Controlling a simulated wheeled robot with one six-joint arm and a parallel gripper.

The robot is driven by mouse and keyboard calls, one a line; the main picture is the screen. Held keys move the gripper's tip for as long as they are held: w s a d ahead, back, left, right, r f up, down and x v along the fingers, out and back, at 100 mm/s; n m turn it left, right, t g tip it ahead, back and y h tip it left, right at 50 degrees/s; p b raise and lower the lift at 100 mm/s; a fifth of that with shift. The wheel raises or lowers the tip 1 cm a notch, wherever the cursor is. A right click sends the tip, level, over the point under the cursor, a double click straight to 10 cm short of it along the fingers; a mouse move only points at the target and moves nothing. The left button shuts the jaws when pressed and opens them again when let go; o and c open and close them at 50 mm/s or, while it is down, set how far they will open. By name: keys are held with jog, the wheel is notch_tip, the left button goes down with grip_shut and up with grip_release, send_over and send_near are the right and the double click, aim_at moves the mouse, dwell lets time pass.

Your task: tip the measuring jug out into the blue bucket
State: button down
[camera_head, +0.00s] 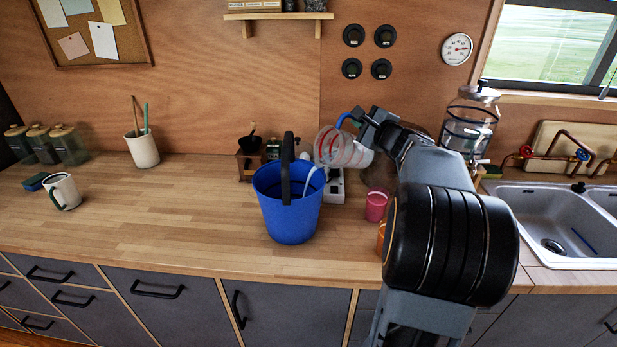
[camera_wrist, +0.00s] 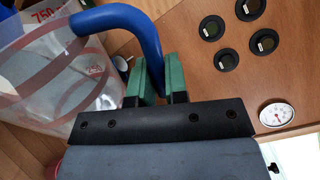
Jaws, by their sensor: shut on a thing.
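The clear measuring jug (camera_head: 328,146) with red markings is tilted far over to the left, its mouth beside and above the right rim of the blue bucket (camera_head: 290,220). A pale curved streak that looks like liquid runs from the jug's mouth down into the bucket. The bucket stands upright on the counter, its black handle raised. My gripper (camera_head: 362,120) is shut on the jug's blue handle. In the wrist view, the green fingers of my gripper (camera_wrist: 161,80) close around the handle, and the jug (camera_wrist: 60,75) is at the left. The bucket's inside is mostly hidden.
A pink cup (camera_head: 376,206) and an orange cup (camera_head: 381,238) stand right of the bucket on the wooden counter (camera_head: 150,215). A coffee grinder (camera_head: 248,165) is behind it. A glass dispenser (camera_head: 470,125) and a sink (camera_head: 560,220) are at right. The counter's left is largely clear.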

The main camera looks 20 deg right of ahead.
aim_at(346, 114)
jog(key=shift+a+r+n, duration=0.65)
jog(key=shift+r+n, duration=0.05)
jog(key=shift+r, duration=0.05)
dwell(0.8)
jog(key=shift+a+r+n, duration=0.35)
jog(key=shift+a, duration=0.4)
jog(key=shift+a+r+n, duration=0.3)
jog(key=shift+a+n, duration=0.05)
jog(key=shift+a, duration=0.35)
jog(key=shift+s+a+r, duration=0.1)
jog(key=shift+a+r, duration=0.05)
jog(key=shift+a, duration=0.2)
jog(key=shift+a+n, duration=0.1)
jog(key=shift+n, duration=0.2)
jog(key=shift+a+r, duration=0.1)
jog(key=shift+a, duration=0.05)
